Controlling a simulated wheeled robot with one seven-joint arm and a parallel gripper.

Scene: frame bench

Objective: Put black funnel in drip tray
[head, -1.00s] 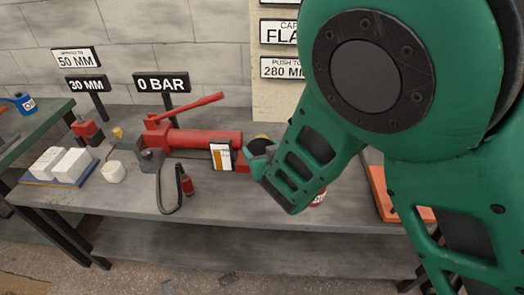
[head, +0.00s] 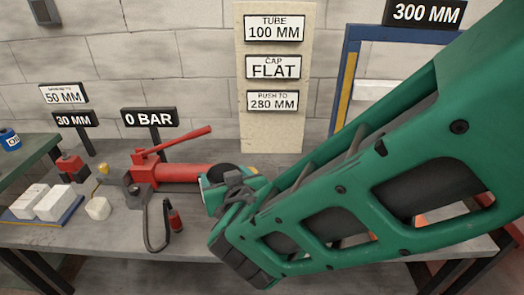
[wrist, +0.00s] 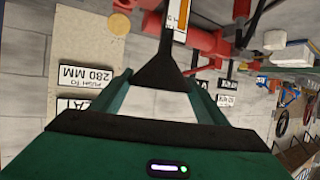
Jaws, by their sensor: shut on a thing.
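My gripper (wrist: 165,88) is shut on the black funnel (wrist: 165,68), a dark cone between the two green fingers in the wrist view. Its narrow end points to the top of that picture. In the head view my gripper (head: 212,192) is over the bench, in front of the right end of the red pump. A dark rounded shape shows beside the fingers there; most of the funnel is hidden. I cannot pick out the drip tray for certain; my arm covers much of the right side of the bench.
The red hand pump (head: 180,172) with a raised lever lies close behind my gripper. A blue tray (head: 68,216) with white blocks and a round white piece (head: 98,208) stand at the left. A sign board (head: 272,125) stands behind; a blue frame (head: 350,75) is at the right.

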